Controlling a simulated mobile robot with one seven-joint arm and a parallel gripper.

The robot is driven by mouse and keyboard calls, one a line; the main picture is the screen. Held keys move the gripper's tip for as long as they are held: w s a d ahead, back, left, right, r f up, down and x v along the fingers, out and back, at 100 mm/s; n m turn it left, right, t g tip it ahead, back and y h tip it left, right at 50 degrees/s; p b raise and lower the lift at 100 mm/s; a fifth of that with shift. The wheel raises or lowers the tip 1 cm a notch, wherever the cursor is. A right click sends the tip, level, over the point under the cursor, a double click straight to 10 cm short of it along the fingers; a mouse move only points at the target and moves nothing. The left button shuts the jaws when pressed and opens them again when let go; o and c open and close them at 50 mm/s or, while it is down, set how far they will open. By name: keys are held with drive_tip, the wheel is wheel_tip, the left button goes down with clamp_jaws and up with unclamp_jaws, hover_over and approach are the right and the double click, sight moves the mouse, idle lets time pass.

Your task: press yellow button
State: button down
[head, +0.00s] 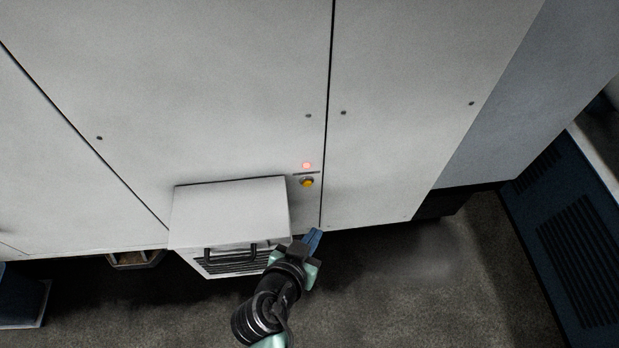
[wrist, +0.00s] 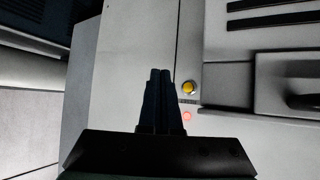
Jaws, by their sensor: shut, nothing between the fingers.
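The yellow button (head: 307,182) sits on the white machine panel, just below a lit red lamp (head: 306,165), in the head view. In the wrist view the yellow button (wrist: 189,87) is right of my fingertips, with the red lamp (wrist: 187,116) below it. My gripper (head: 315,235) is shut and empty, below and slightly right of the button in the head view. In the wrist view my gripper (wrist: 160,72) has its fingers together, pointing up the picture. The fingertips appear apart from the button; the exact gap cannot be told.
A white box with a dark handle and slats (head: 230,212) juts out left of the button. The white panel (head: 390,120) is flat and clear to the right. A blue vented cabinet (head: 580,240) stands at far right. Dark floor lies below.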

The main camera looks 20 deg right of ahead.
sight(307, 183)
drive_tip(key=shift+w, duration=0.1)
drive_tip(key=w+d+b, duration=0.2)
drive_tip(key=w, duration=0.6)
drive_tip(key=shift+w+d, duration=0.15)
drive_tip(key=shift+d, duration=0.05)
idle(2.0)
drive_tip(key=shift+w+d+b, duration=0.1)
drive_tip(key=shift+w+b, duration=0.3)
drive_tip(key=shift+b, duration=0.05)
drive_tip(key=shift+w+d, duration=0.1)
drive_tip(key=shift+w, duration=0.2)
idle(0.6)
drive_tip(key=shift+s+a, duration=0.2)
drive_tip(key=shift+s, duration=0.55)
